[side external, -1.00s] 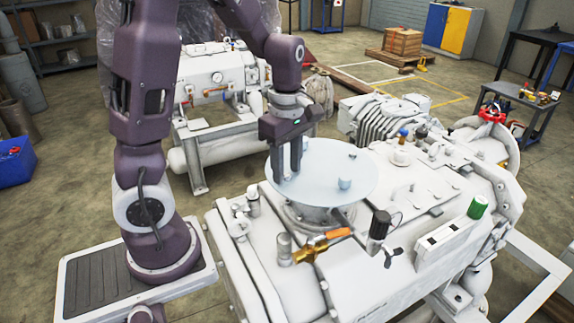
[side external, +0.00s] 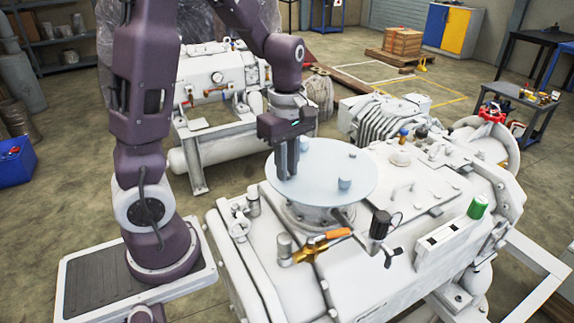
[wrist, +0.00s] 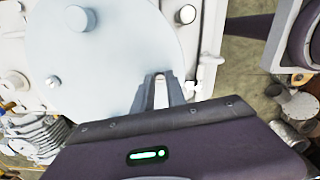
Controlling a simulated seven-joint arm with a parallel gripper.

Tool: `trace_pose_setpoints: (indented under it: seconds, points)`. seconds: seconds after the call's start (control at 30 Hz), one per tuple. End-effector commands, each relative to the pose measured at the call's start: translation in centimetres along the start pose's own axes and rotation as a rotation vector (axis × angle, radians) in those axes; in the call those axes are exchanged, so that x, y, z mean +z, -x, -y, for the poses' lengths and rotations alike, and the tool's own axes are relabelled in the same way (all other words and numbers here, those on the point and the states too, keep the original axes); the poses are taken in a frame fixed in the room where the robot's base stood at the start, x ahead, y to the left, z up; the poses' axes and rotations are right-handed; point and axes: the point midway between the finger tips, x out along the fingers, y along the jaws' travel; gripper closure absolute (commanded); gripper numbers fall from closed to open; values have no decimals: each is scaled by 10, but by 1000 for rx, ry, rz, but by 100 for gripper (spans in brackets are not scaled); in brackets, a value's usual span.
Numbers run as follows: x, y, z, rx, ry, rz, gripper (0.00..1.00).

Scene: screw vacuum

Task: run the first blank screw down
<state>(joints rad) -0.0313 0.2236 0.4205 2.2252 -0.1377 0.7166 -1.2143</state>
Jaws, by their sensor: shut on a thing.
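The blank is a pale round disc (side external: 318,172) lying flat on top of the white pump; it also shows in the wrist view (wrist: 100,60). My gripper (side external: 286,177) points straight down over the disc's near-left part. Its fingers (wrist: 160,77) are shut on the first blank screw, close to the disc's edge. The fingers hide most of the screw, so how far down it sits cannot be told. A pale knob (side external: 344,184) stands on the disc to the right, and a smaller one (side external: 353,155) is farther back.
A brass valve with an orange handle (side external: 322,240) lies in front of the disc on the pump. A black fitting (side external: 380,225) stands to its right, and a green cap (side external: 478,206) farther right. The air above the disc is free around my gripper.

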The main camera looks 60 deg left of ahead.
Motion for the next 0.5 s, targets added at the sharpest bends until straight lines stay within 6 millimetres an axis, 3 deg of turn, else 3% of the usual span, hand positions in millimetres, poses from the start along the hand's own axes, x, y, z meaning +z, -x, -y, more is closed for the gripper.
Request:
trace_pose_setpoints:
  seconds: [0.5]
  points:
    - [0, 0, 0, 1, -480, 0, 100]
